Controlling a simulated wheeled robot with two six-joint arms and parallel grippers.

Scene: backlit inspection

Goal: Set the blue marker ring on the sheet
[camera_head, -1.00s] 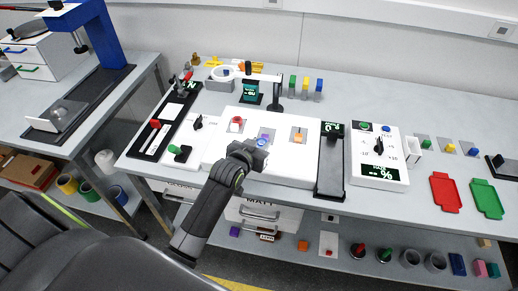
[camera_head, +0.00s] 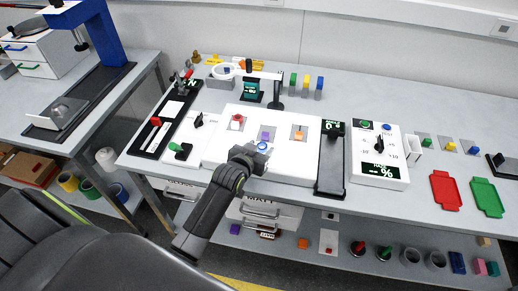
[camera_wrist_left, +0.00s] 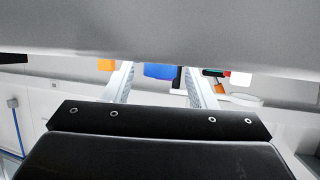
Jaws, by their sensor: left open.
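The blue marker ring (camera_head: 262,146) shows as a small blue circle at the fingertips of my left gripper (camera_head: 258,152), near the front edge of a white panel. I take this panel (camera_head: 220,149) to be the sheet or its backing. In the left wrist view the two fingers stand apart, with a blue patch (camera_wrist_left: 158,71) between them; I cannot tell if it is the ring. I also cannot tell whether the ring touches the panel or a finger. A grey blurred surface hides the upper wrist view. My right gripper is not in view.
On the panel are a red piece (camera_head: 237,121), a purple block (camera_head: 265,135) and an orange block (camera_head: 299,134). A black slider unit (camera_head: 330,174) and a white dial box (camera_head: 382,170) stand to the right. A magnifier arm (camera_head: 260,76) is behind.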

